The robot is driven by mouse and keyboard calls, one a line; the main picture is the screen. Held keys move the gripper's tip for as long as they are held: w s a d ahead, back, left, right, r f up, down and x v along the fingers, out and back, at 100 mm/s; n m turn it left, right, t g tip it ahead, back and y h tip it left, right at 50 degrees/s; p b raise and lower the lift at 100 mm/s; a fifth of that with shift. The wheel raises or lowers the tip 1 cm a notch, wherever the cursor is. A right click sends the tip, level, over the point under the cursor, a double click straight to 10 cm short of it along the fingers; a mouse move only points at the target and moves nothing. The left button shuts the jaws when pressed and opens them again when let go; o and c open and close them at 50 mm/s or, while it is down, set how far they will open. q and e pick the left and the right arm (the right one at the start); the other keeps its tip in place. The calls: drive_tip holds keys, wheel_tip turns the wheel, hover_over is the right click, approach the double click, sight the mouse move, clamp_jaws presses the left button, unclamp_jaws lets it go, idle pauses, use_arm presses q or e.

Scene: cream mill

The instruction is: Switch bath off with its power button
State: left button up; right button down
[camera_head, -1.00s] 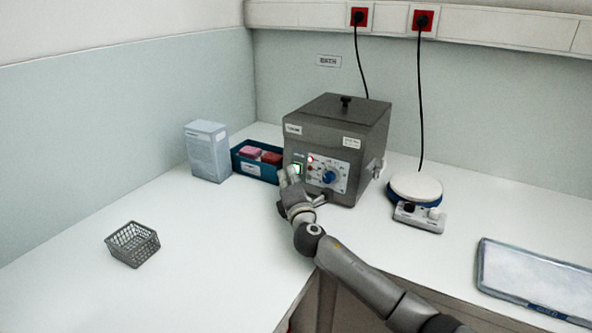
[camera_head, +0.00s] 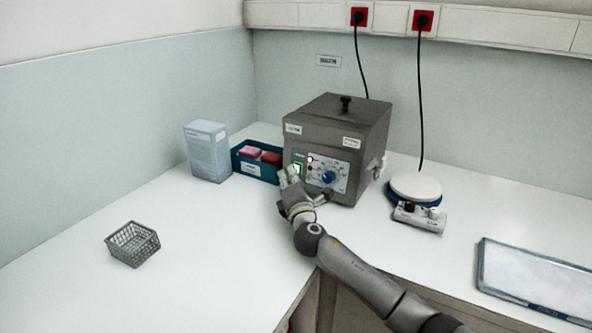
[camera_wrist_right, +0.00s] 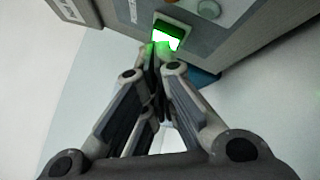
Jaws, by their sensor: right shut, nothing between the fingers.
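The bath (camera_head: 335,135) is a dark grey metal box with a lid and a front panel, at the back of the bench. Its green power button (camera_head: 299,167) is on the left of the panel and glows; in the right wrist view the lit button (camera_wrist_right: 169,35) is right at my fingertips. My right gripper (camera_head: 289,173) is shut and empty in front of the button. In the wrist view its fingertips (camera_wrist_right: 157,50) overlap the button's lower edge; I cannot tell if they touch or press it. My left gripper is not in view.
A blue tray (camera_head: 243,167) with pink and red items and a pale box (camera_head: 207,151) stand left of the bath. A round-topped device (camera_head: 415,188) stands to the right. A wire basket (camera_head: 132,244) is at the front left. The bench between is clear.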

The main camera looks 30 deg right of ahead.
drive_tip(key=shift+w+d, duration=0.15)
drive_tip(key=shift+d, duration=0.15)
drive_tip(key=shift+a, duration=0.1)
drive_tip(key=shift+s+a+r, duration=0.1)
drive_tip(key=shift+s+a, duration=0.15)
idle(0.3)
drive_tip(key=shift+s+a+p, duration=0.25)
drive_tip(key=shift+a+p, duration=0.2)
drive_tip(key=shift+s+a+r+p, duration=0.15)
drive_tip(key=shift+s+a+p, duration=0.2)
drive_tip(key=shift+a, duration=0.35)
drive_tip(key=shift+s+a+r+p, duration=0.1)
drive_tip(key=shift+s+a+p, duration=0.1)
drive_tip(key=shift+s+a, duration=0.45)
drive_tip(key=shift+s+a+r+p, duration=0.15)
drive_tip(key=shift+s+a+p, duration=0.1)
drive_tip(key=shift+a, duration=0.55)
drive_tip(key=shift+r, duration=0.1)
